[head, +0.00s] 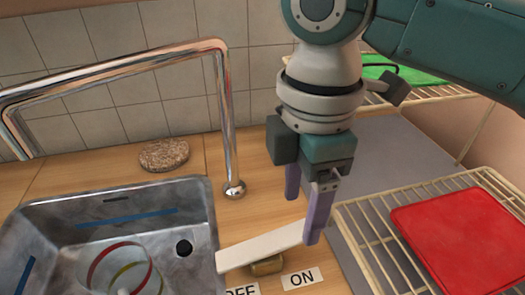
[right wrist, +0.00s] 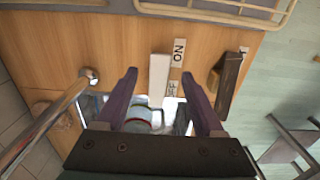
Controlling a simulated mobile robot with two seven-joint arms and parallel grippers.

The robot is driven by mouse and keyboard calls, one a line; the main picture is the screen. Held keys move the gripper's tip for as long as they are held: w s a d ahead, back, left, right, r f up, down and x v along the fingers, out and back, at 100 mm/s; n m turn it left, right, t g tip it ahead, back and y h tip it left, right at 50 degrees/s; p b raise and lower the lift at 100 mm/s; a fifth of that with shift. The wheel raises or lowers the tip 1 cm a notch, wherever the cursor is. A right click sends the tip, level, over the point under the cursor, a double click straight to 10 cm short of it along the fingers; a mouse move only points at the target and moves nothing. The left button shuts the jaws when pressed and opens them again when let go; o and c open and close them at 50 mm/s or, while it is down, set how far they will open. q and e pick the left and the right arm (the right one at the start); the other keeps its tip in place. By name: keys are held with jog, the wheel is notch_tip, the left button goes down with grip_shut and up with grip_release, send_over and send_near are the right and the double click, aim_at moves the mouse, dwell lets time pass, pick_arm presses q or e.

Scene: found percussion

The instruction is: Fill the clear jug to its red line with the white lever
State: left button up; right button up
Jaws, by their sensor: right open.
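The clear jug (head: 121,268) sits in the sink at lower left in the head view, with a red band and a yellow-green band; its water level cannot be told. It shows partly between my fingers in the right wrist view (right wrist: 145,117). The white lever (head: 258,247) lies on a brass-coloured base (head: 267,266) at the sink's right, above the OFF and ON labels; it also shows in the right wrist view (right wrist: 158,78). My right gripper (head: 303,218) is open, its purple fingers pointing down at the lever's right end; contact cannot be told. My left gripper is out of view.
The metal sink (head: 212,215) fills the lower left. A shiny tap pipe (head: 228,130) rises behind it and arches left; no stream shows. A brown stone-like oval (head: 164,154) lies behind the sink. A wire rack (head: 375,235) with a red mat (head: 465,235) stands at right.

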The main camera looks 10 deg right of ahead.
aim_at(298, 231)
notch_tip(298, 231, down, 6)
jog(key=shift+b, duration=0.4)
grip_shut()
dwell(0.4)
